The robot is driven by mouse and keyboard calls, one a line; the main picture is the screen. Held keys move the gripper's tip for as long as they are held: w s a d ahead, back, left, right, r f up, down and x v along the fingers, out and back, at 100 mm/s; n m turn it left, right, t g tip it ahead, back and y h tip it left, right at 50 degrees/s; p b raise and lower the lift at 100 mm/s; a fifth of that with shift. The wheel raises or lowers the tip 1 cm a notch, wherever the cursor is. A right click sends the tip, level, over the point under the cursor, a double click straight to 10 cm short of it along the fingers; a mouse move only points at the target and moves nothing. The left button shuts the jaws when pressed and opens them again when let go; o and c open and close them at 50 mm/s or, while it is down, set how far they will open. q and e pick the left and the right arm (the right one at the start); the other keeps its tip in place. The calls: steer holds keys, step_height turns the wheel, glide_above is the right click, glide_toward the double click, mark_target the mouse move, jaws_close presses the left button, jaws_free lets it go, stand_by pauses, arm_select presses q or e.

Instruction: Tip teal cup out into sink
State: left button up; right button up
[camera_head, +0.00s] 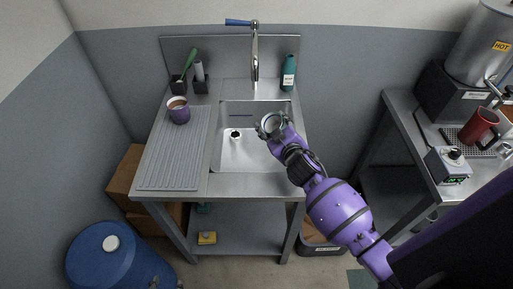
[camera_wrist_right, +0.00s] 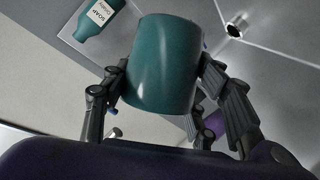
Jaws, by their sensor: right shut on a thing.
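My right gripper (camera_head: 272,126) reaches from the right over the right part of the sink (camera_head: 232,162). It is shut on the teal cup, whose smooth side fills the middle of the right wrist view (camera_wrist_right: 160,65) between the two fingers. In the head view the cup (camera_head: 272,120) shows as a small round shape, partly hidden by the fingers. Its exact tilt and contents cannot be told. The sink drain (camera_head: 235,135) is left of the gripper and also shows in the right wrist view (camera_wrist_right: 237,26). My left gripper is not in view.
The faucet (camera_head: 255,55) stands behind the basin, with a soap bottle (camera_head: 289,73) to its right. A red mug (camera_head: 480,125) is on the right counter. The basin's left part is clear.

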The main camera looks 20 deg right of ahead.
steer(key=shift+d, duration=0.45)
steer(key=shift+w+d+f+m+g+y, duration=0.1)
steer(key=shift+d+m+g+y, duration=0.1)
steer(key=shift+d+m, duration=0.2)
steer(key=shift+w+d+f+m+g+y, duration=0.1)
steer(key=shift+d+m+y, duration=0.15)
steer(key=shift+m, duration=0.15)
steer(key=shift+w+d+r+m, duration=0.15)
steer(key=shift+d+r+m, duration=0.15)
steer(key=shift+w+d+r+m+y, duration=0.2)
steer(key=shift+d+r+m+y, duration=0.25)
steer(key=shift+r, duration=0.35)
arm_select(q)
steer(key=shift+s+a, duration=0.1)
arm_select(e)
steer(key=shift+w+d+r+m+g+y, duration=0.2)
steer(key=shift+d+r+m+g+y, duration=0.25)
steer(key=shift+d+m, duration=0.3)
